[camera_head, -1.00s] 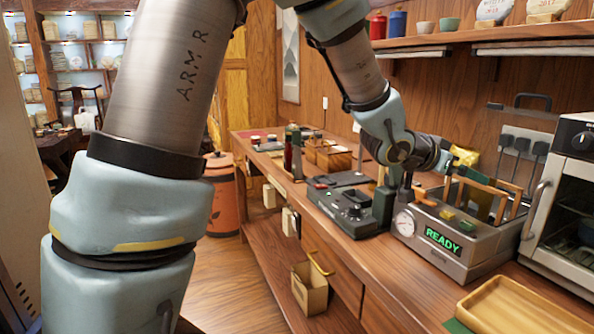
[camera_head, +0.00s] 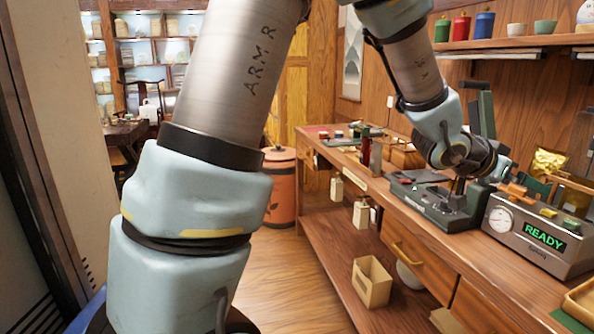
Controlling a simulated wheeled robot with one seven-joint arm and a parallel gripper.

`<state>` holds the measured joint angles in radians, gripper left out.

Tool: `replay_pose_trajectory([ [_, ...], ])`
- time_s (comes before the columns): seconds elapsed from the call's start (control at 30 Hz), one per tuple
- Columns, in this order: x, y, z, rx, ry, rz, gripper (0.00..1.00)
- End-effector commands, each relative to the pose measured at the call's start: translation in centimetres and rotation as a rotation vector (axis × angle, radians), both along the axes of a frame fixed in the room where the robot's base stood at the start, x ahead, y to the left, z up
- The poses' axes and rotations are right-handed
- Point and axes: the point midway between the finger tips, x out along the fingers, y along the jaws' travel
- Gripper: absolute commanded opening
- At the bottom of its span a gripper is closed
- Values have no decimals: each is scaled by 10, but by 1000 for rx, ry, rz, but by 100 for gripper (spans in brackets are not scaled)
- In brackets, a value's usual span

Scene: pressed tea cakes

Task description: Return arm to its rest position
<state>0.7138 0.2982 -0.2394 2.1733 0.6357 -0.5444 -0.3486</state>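My arm (camera_head: 237,75) rises large in the left foreground and bends over to the right above the wooden counter. Its far end, my gripper (camera_head: 500,168), is dark and small, beside the grey machine (camera_head: 520,262) with the green READY display. The wrist lies in front of a dark upright piece (camera_head: 482,112). The gripper's fingers cannot be made out clearly, so whether it is open, shut or holding something does not show.
A dark press-like device (camera_head: 440,205) stands on the counter (camera_head: 420,232) below the wrist. A gold bag (camera_head: 548,161) is behind the machine. A shelf (camera_head: 520,40) with canisters runs above. An orange barrel (camera_head: 281,190) and open floor (camera_head: 290,295) lie left of the counter.

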Motion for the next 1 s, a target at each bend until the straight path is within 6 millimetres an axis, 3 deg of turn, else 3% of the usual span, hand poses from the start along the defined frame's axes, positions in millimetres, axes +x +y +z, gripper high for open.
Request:
replay_pose_trajectory([
  [0.37,40,45,-17,89,17,135,100],
  [0.57,71,93,-34,171,44,261,100],
  [0.67,87,127,-44,227,69,341,100],
  [0.77,103,174,-58,300,111,448,100],
  [0.9,115,268,-83,433,222,644,100],
  [1.0,107,339,-101,530,338,784,100],
])
